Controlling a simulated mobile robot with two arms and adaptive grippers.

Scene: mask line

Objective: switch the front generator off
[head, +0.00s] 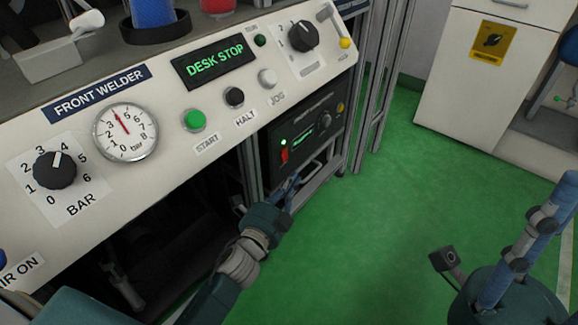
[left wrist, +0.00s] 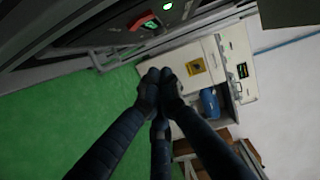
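The front generator (head: 304,133) is a dark box under the right end of the front desk. In the head view its red switch (head: 284,156) sits below a lit green lamp (head: 284,142), beside a small green display. The left wrist view shows the red switch (left wrist: 140,19) at the top, with the lit lamp (left wrist: 167,5) near it. My left gripper (head: 293,185) is just below the switch, apart from it. Its fingers (left wrist: 160,76) come together at the tips with nothing between them. My right gripper (head: 545,205) is at the right edge; its tips are not clear.
The front desk panel (head: 225,100) carries a gauge (head: 125,132), knobs and buttons; its display (head: 214,60) reads DESK STOP. Metal frame posts (head: 377,90) stand right of the generator. Green floor (head: 390,210) is clear towards a white cabinet (head: 480,85).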

